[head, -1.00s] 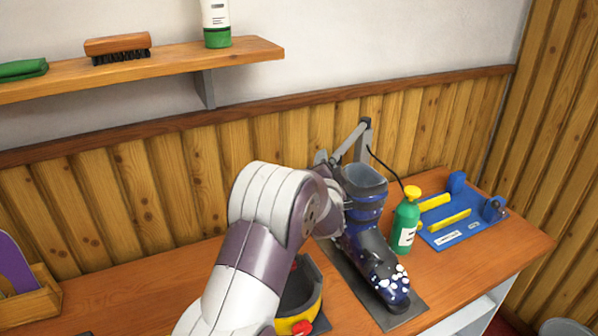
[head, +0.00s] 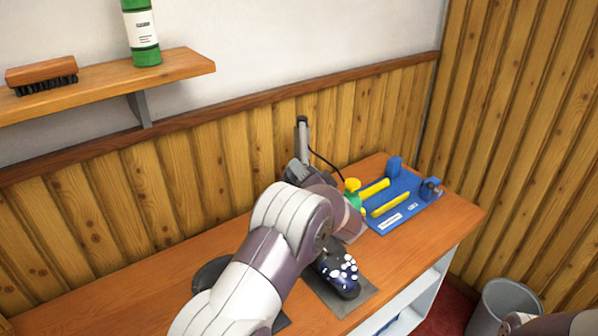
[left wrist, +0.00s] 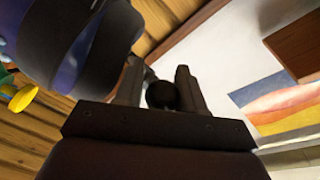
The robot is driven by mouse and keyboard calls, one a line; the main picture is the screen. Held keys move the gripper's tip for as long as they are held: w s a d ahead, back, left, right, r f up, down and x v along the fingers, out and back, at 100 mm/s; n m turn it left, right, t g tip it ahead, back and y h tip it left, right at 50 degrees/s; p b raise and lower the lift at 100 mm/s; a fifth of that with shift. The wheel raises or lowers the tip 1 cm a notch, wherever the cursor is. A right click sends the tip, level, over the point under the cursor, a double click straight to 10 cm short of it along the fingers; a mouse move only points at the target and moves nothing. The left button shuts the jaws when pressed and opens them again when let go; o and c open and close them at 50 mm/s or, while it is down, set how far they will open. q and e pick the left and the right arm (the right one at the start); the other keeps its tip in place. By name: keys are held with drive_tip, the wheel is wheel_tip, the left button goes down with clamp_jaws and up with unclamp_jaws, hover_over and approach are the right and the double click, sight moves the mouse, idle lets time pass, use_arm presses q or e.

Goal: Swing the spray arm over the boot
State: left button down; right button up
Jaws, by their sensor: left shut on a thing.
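The spray arm's upright post (head: 303,135) stands at the back of the bench, and its swinging part is mostly hidden behind my arm in the head view. The ski boot, dark blue with white spots at the toe (head: 342,278), stands on a grey mat; my forearm covers its upper part. My left gripper (head: 297,172) is near the post, above the boot's rear. In the left wrist view the two fingers of the left gripper (left wrist: 160,88) are shut on a round black knob (left wrist: 162,96). The boot (left wrist: 75,40) is close beside them at upper left.
A shelf (head: 180,66) holds a brush and a bottle. A grey bin (head: 505,308) is at lower right.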

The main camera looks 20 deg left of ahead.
use_arm(q)
drive_tip(key=shift+w+d+r, duration=0.1)
drive_tip(key=shift+w+r, duration=0.05)
drive_tip(key=shift+r, duration=0.55)
drive_tip(key=c, duration=0.8)
unclamp_jaws()
drive_tip(key=shift+d+f, duration=0.25)
drive_tip(key=shift+f, duration=0.1)
drive_tip(key=shift+f, duration=0.1)
